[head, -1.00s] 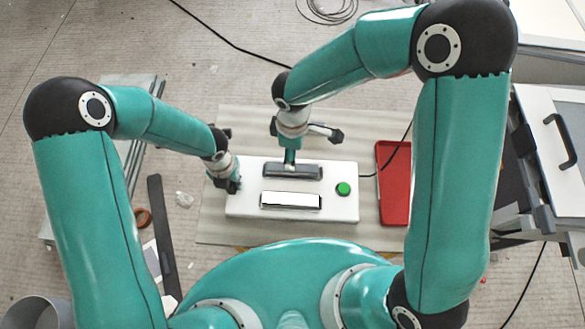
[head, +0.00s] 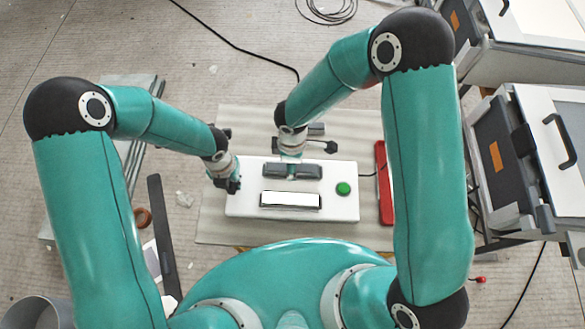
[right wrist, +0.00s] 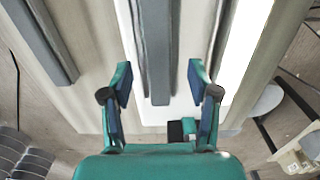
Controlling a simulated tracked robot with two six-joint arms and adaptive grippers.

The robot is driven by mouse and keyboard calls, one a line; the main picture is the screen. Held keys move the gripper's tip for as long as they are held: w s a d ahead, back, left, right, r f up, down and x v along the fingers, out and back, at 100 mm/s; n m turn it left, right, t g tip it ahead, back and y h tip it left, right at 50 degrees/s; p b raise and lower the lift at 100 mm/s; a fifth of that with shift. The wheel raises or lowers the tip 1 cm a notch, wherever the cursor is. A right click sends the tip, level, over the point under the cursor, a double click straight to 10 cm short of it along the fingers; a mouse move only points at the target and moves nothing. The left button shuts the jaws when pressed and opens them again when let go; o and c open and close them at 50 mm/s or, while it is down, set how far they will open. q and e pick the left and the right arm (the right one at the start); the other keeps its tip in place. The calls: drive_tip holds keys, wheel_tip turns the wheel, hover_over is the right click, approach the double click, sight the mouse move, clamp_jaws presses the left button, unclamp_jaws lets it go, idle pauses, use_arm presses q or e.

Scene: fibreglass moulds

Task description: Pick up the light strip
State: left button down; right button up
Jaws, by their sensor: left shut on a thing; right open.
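A bright white light strip (head: 291,200) in a dark frame lies along the front of the white box (head: 243,207). It also shows in the right wrist view as a bright band (right wrist: 242,45) to the right. A dark grey bar (head: 277,170) lies behind it on the box; in the right wrist view the bar (right wrist: 158,45) runs between the fingers. My right gripper (right wrist: 160,80) is open over the bar; in the head view its fingers are largely hidden. My left gripper (head: 230,184) is shut on the box's left edge.
A green button (head: 343,188) is on the box's right part. A red tray (head: 381,180) stands to the right, partly hidden by my right arm. A pale mat (head: 225,225) lies under the box. A dark bar (head: 317,128) lies behind it. Cases stand further right.

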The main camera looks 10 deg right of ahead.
drive_tip(key=shift+f, duration=1.4)
clamp_jaws()
